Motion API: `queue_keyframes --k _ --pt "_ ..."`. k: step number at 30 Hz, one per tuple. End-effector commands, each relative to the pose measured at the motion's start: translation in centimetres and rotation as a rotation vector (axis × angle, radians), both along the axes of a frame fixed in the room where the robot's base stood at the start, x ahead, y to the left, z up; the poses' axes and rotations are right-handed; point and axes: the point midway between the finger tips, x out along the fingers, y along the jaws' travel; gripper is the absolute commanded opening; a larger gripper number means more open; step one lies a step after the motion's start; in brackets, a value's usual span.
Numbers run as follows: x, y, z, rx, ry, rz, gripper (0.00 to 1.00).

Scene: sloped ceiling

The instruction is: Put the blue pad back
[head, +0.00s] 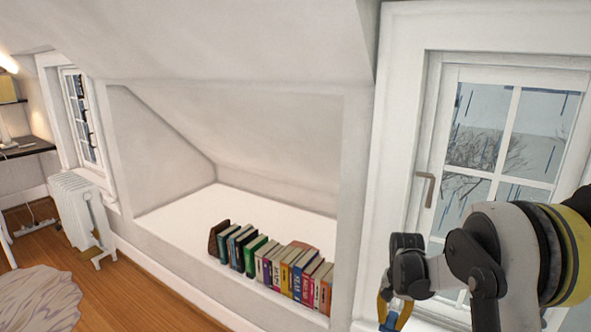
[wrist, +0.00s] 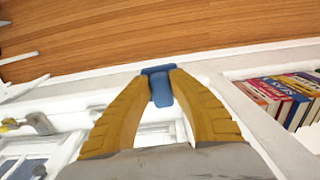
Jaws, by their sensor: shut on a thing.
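My gripper (wrist: 161,82) shows in the wrist view with its two yellow fingers closed on a small blue pad (wrist: 161,90). The pad has a wider top edge that sticks out past the fingertips and a narrower part between them. In the head view my gripper (head: 394,313) is at the bottom, right of the niche and in front of the wall below the window. Only a bit of blue shows there between the yellow fingers, cut by the picture's lower edge. No empty place for the pad can be made out.
A row of several books (head: 272,268) stands along the front of the white wall niche (head: 180,217). They also show in the wrist view (wrist: 283,92). A window (head: 500,135) with a handle is at the right. A white radiator (head: 82,212) stands left on the wooden floor (head: 130,290).

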Motion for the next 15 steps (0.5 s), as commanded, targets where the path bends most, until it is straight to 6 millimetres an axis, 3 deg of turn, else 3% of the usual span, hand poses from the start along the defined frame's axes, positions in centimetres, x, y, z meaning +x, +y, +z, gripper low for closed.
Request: queue_keyframes --k 3,9,15 --pt "-3.7 2.8 1.5 0.0 0.0 0.156 0.0" --pt "-9.4 6.2 3.1 0.0 0.0 0.387 0.0" --pt "-12.8 7.7 3.7 0.0 0.0 0.516 0.0"
